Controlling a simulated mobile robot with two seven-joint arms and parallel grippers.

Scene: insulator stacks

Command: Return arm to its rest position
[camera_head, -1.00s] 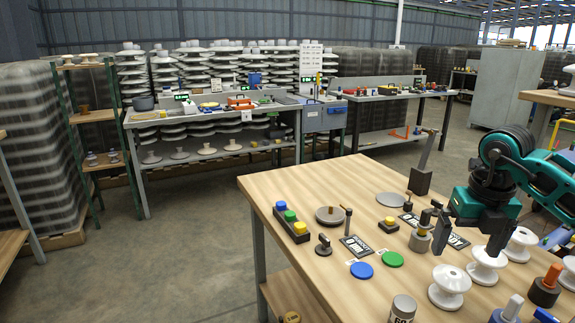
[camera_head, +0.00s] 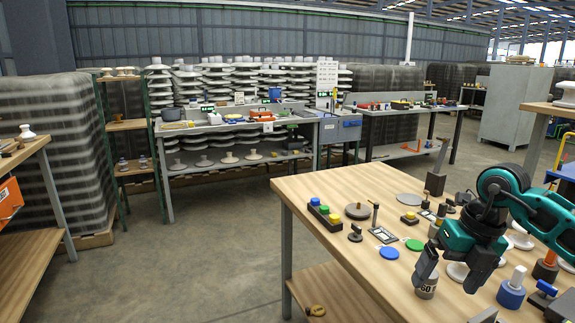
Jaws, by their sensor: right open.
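My right arm comes in from the right edge, with a dark wrist and teal housing. My right gripper (camera_head: 453,277) points down over the right part of the wooden table (camera_head: 330,190). Its two dark fingers are apart and I see nothing held between them. I cannot tell whether the finger touches the cylinder. My left gripper is not in view.
A block with coloured buttons (camera_head: 325,212), a blue disc (camera_head: 389,253), a green disc (camera_head: 414,244) and a blue-based post (camera_head: 512,288) stand on the table. More insulators are partly hidden behind my arm. The floor to the left is open.

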